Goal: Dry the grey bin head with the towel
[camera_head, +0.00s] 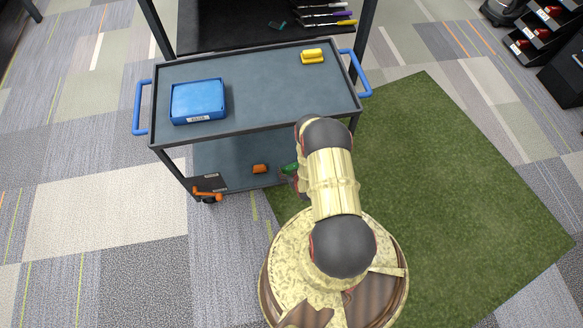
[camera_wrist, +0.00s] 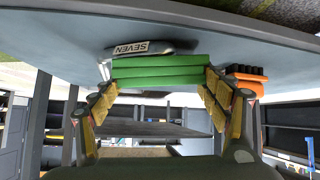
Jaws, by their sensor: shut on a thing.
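My gripper (camera_wrist: 161,76) is shut on a folded green towel (camera_wrist: 160,68), which spans between its two fingers. A dark grey head (camera_wrist: 158,48) with a white label reading "SEVEN" lies on the blue-grey surface just beyond the towel in the wrist view. The towel overlaps its edge in the picture; I cannot tell whether they touch. In the head view a bit of the green towel (camera_head: 289,169) shows beside my arm at the cart's lower shelf (camera_head: 222,153). My arm hides most of the gripper there. I cannot make out a grey bin for certain.
An orange block with black bristles (camera_wrist: 247,72) sits right of the towel in the wrist view. The cart's top (camera_head: 255,95) carries a blue box (camera_head: 198,101) and a yellow object (camera_head: 313,56). Green turf (camera_head: 460,190) lies right of the cart. Dark racks (camera_head: 548,35) stand at upper right.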

